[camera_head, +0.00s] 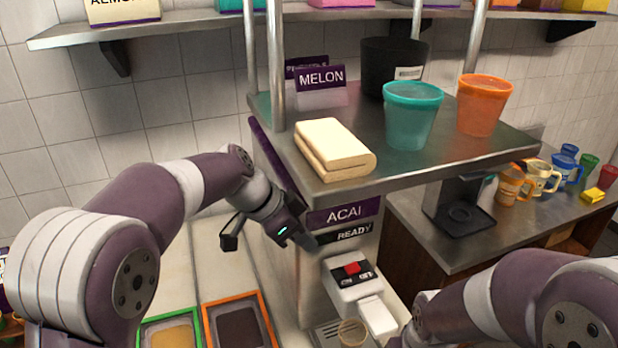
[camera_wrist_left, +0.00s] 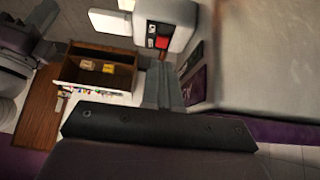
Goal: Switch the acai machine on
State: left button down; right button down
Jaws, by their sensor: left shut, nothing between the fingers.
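The acai machine (camera_head: 312,285) stands at the centre of the head view, with a purple ACAI label and a dark READY panel (camera_head: 352,234). Its white front unit carries a red switch (camera_head: 351,268) above small dark labels; I cannot tell which way it is set. The switch also shows in the left wrist view (camera_wrist_left: 161,42), beyond the fingers. My left gripper (camera_head: 311,243) is shut and empty, beside the left end of the READY panel, above and left of the switch. Its fingers show in the wrist view (camera_wrist_left: 165,88). My right arm is at lower right; its gripper is out of view.
A metal shelf (camera_head: 450,150) above the machine bears folded cloths (camera_head: 333,150), a teal cup (camera_head: 411,115), an orange cup (camera_head: 483,105) and a MELON sign (camera_head: 321,79). Topping trays (camera_head: 238,325) lie below left. Mugs (camera_head: 513,186) stand on the right counter.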

pick_arm(q)
jog(key=s+a+f+n+y, duration=0.4)
jog(key=s+a+f+n, duration=0.1)
jog(key=a+f+n, duration=0.45)
jog(key=s+a+f+n+y+b, duration=0.1)
jog(key=s+a+f+n, duration=0.1)
jog(key=s+a, duration=0.3)
jog(key=s+a+f+n+y, duration=0.1)
jog(key=s+a+f, duration=0.3)
jog(key=s, duration=0.5)
jog(key=shift+a+f+n+y+b, duration=0.3)
jog(key=shift+a+f+n+b, duration=0.1)
jog(key=shift+a+n, duration=0.35)
